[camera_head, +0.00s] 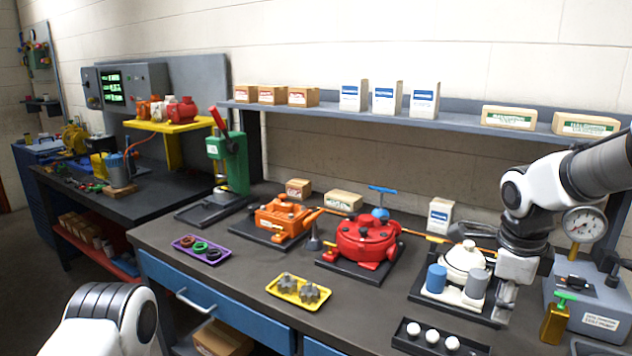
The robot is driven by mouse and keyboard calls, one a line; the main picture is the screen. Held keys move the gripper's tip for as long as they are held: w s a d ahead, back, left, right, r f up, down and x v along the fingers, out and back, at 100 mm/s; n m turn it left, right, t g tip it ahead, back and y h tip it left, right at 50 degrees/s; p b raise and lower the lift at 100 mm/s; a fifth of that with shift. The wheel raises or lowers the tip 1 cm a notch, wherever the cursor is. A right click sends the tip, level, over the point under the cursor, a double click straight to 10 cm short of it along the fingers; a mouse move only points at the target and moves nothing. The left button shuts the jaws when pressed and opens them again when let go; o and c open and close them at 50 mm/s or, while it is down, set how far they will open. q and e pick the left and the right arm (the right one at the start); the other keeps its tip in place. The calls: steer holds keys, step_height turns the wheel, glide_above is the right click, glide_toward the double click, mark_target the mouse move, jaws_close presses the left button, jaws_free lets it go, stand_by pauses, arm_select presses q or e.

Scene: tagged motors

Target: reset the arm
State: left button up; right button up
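My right arm comes in from the right edge, and its gripper (503,304) points down beside the grey cylinder of the white motor unit at the right of the bench. The gripper's fingers are small and seen from the side, so I cannot tell whether they are open or shut, or whether they touch the unit. The white motor unit (463,262) has a blue cylinder (436,278) and a grey cylinder (476,284) at its front. Of my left arm only a white link shows at the bottom left; its gripper is out of view.
A red motor (366,240) and an orange motor (283,216) stand on black plates. A purple tray (183,240), a yellow tray (276,294) and a black tray (402,341) lie in front. A green press (238,165) stands at left, a gauge box (590,300) at right. A shelf (455,119) runs behind.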

steer(key=s+a+f+g, duration=0.1)
steer(key=s+f+g, duration=0.3)
steer(key=f, duration=0.8)
steer(key=s+f+g, duration=0.2)
steer(key=s+f, duration=0.3)
steer(key=f, duration=0.6)
steer(key=s+a+f+n+y, duration=0.1)
steer(key=s+a+f+n, duration=0.1)
steer(key=s+f+n, duration=0.8)
steer(key=s+a+f+n+y, duration=0.15)
steer(key=s+f+n, duration=0.25)
steer(key=s+f, duration=0.7)
steer(key=w+n+t, duration=0.1)
steer(key=n, duration=0.2)
steer(key=w+r+n+t+h, duration=0.1)
steer(key=n+t, duration=0.1)
steer(key=n, duration=0.1)
steer(key=w+r+n+t, duration=0.1)
steer(key=n, duration=0.2)
steer(key=shift+w+a+n, duration=0.25)
steer(key=shift+w+n, duration=0.05)
steer(key=shift+n, duration=0.1)
